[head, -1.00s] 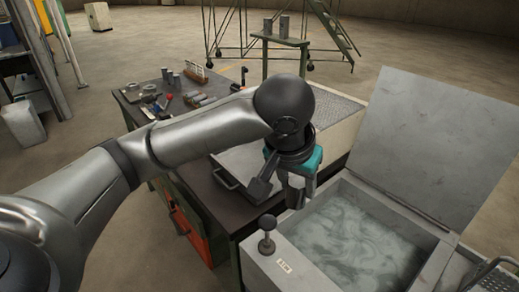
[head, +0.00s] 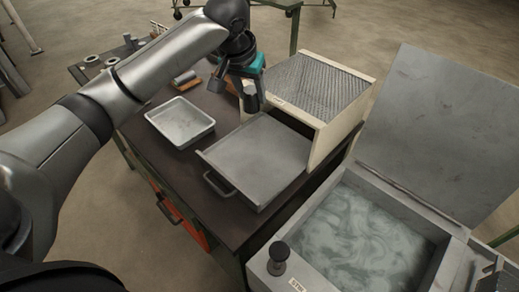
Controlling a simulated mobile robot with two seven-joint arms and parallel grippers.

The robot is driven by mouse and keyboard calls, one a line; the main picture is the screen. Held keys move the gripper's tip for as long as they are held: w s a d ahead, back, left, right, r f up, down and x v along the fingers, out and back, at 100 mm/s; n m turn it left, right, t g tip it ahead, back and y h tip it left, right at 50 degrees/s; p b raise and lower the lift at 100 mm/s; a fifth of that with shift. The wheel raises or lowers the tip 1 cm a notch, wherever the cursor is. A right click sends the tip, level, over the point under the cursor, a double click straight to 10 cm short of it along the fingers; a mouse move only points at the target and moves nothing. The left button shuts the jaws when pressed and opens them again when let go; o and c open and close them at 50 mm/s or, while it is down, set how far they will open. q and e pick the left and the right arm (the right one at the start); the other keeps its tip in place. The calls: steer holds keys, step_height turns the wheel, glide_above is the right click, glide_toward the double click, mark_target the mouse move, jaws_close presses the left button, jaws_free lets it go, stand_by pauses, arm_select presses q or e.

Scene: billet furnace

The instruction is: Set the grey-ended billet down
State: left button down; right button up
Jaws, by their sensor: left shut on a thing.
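My left gripper (head: 240,88), with a teal part and dark fingers, is in the upper middle of the head view. It is shut on a short grey cylinder, the billet (head: 252,100), which hangs below the teal part. The billet appears above the back edge of a flat grey plate with a handle (head: 262,158); its height over the plate is hard to tell. The fingers partly hide the billet, so its end colour is unclear. A pale, shallow, empty tray (head: 180,124) lies on the dark bench to the left. My right gripper is not in view.
A cream box with a mesh top (head: 318,85) stands behind the plate. To the right is a tank of cloudy liquid (head: 362,235) with its grey lid (head: 440,130) raised. A black knob (head: 279,255) stands on its near edge. Small items lie at the bench's back left.

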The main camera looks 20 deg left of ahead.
arm_select(q)
step_height(320, 180, down, 19)
steer(key=b, duration=0.3)
steer(key=shift+r, duration=0.1)
steer(key=shift+f+b, duration=0.35)
steer(key=shift+c, duration=1.7)
jaws_free()
steer(key=shift+a+f, duration=0.1)
steer(key=shift+f, duration=0.1)
steer(key=shift+r, duration=0.1)
steer(key=p+v, duration=0.3)
steer(key=v, duration=0.9)
steer(key=shift+r, duration=0.1)
